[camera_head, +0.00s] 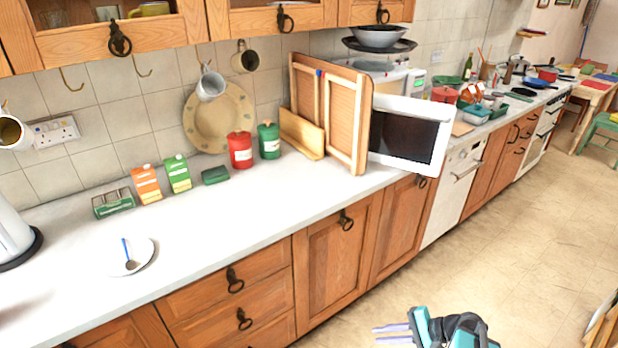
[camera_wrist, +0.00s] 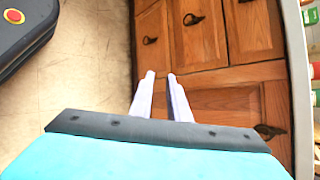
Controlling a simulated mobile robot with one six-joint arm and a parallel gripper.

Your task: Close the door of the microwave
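The microwave (camera_head: 414,80) stands on the counter behind a wooden rack, in the head view. Its white door (camera_head: 408,134) with a dark window stands open, swung out over the counter's front edge. My gripper (camera_head: 376,334) is low at the bottom of the head view, over the floor, in front of the cabinets and well apart from the door. The wrist view shows my gripper (camera_wrist: 161,74) with a narrow gap between its fingers and nothing in it. The door is not visible in the wrist view, and much of the microwave's body is hidden by the rack and door.
A wooden rack (camera_head: 345,120) stands just left of the door. A bowl (camera_head: 378,37) and a pan sit on top of the microwave. Red and green canisters (camera_head: 240,150) stand farther left. Wooden cabinets (camera_head: 335,250) line the counter's front. The floor (camera_head: 500,250) to the right is clear.

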